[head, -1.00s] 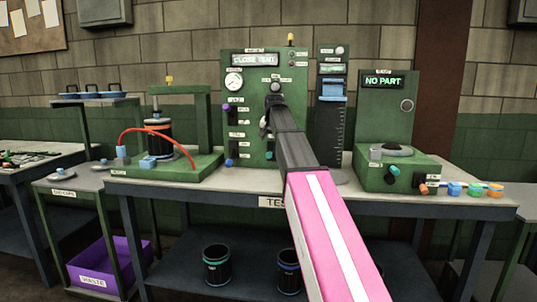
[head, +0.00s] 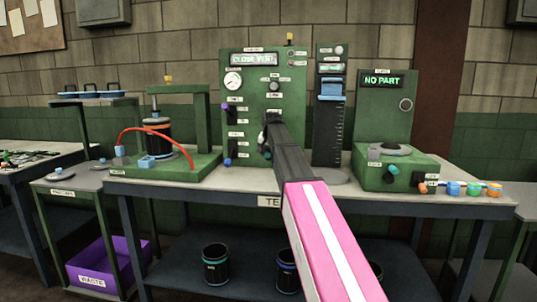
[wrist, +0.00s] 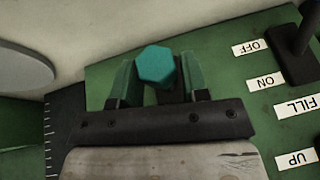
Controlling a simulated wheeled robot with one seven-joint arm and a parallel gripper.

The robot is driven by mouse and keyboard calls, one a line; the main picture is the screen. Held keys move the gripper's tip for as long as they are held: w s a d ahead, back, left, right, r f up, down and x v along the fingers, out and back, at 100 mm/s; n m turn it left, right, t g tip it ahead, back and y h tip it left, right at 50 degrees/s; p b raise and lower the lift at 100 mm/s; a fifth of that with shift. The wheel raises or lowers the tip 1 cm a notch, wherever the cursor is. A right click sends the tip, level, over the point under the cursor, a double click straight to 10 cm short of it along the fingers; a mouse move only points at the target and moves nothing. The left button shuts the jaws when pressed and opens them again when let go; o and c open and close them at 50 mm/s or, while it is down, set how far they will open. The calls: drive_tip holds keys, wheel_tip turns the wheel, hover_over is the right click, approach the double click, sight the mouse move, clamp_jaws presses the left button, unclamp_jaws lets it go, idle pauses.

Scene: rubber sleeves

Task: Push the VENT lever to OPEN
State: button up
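The VENT lever shows as a teal hexagonal knob (wrist: 157,66) on a dark stem in the wrist view, in front of the green panel. My gripper (wrist: 158,78) has its two green fingers apart, one on each side of the knob. The right finger looks very close to the knob; I cannot tell if it touches. In the head view my gripper (head: 265,119) is low on the front of the green test panel (head: 290,88), and my arm hides much of the lever area. The panel display (head: 254,59) reads CLOSE VENT. The lever's own labels are not readable.
A neighbouring black lever (wrist: 295,50) stands by OFF, ON and FILL labels. A fixture with a red hose (head: 160,130) is left of the panel. A green NO PART station (head: 385,110) is at the right. Dark canisters (head: 216,263) stand on the lower shelf.

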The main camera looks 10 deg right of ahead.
clamp_jaws()
drive_tip(key=shift+w+d+r+g+y, duration=0.1)
drive_tip(key=shift+w+r+g+y, duration=0.3)
drive_tip(key=shift+r+g, duration=0.45)
drive_tip(key=shift+w+d+r+g+y, duration=0.1)
drive_tip(key=shift+w+r+g+y, duration=0.3)
drive_tip(key=shift+r+g, duration=0.55)
drive_tip(key=shift+g, duration=0.6)
drive_tip(key=shift+o, duration=2.4)
unclamp_jaws()
drive_tip(key=shift+d, duration=0.1)
drive_tip(key=shift+r, duration=0.15)
